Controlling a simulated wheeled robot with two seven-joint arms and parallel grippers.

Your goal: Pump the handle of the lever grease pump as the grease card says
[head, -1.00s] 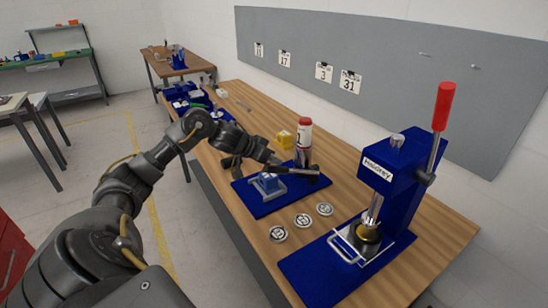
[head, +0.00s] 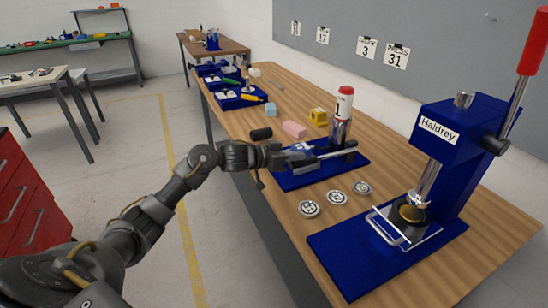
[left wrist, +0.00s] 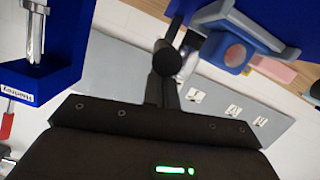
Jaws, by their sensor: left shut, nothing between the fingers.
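The lever grease pump stands on a blue base plate (head: 305,179) on the bench, with a red-capped white and clear cylinder (head: 342,106) at its back. A long bar with a silver top edge (head: 325,156) lies across the front of the pump and looks like its handle. My left gripper (head: 283,157) is shut and empty, at the bar's left end; whether they touch cannot be told. In the left wrist view a dark round end (left wrist: 167,61) shows close in front of my gripper, beside a blue ring-shaped part (left wrist: 237,54). Cards hang on the wall, including one reading 3 (head: 366,47). My right gripper is not in view.
Three discs (head: 336,197) lie in front of the pump. Pink (head: 294,130) and yellow (head: 319,116) blocks and a black cylinder (head: 261,134) lie behind it.

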